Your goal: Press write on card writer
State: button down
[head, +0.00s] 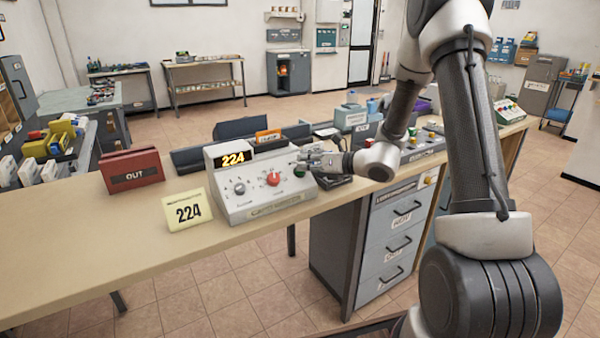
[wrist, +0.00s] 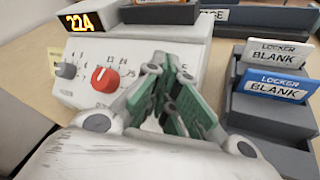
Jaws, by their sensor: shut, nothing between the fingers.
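The card writer (head: 262,208) is a light grey box on the desk with a sloped front.
A red OUT holder (head: 132,171) is further left. Right of the writer, a dark tray (wrist: 270,122) holds white and blue cards (wrist: 275,84) labelled LOCKER BLANK. The desk's left front (head: 80,260) is clear.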

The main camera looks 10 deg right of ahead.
jog(key=shift+w+f, duration=0.2)
jog(key=shift+f, duration=0.05)
dwell(0.8)
jog(key=shift+s+r, duration=0.1)
jog(key=shift+s+d+r, duration=0.1)
jog(key=shift+s+r, duration=0.25)
jog(key=shift+r, duration=0.2)
jog(key=s+r, duration=0.1)
jog(key=r, duration=0.1)
jog(key=s+r, duration=0.1)
jog(key=r, duration=0.1)
jog(key=shift+s+d, duration=0.35)
jog(key=shift+d, duration=0.05)
dwell(0.6)
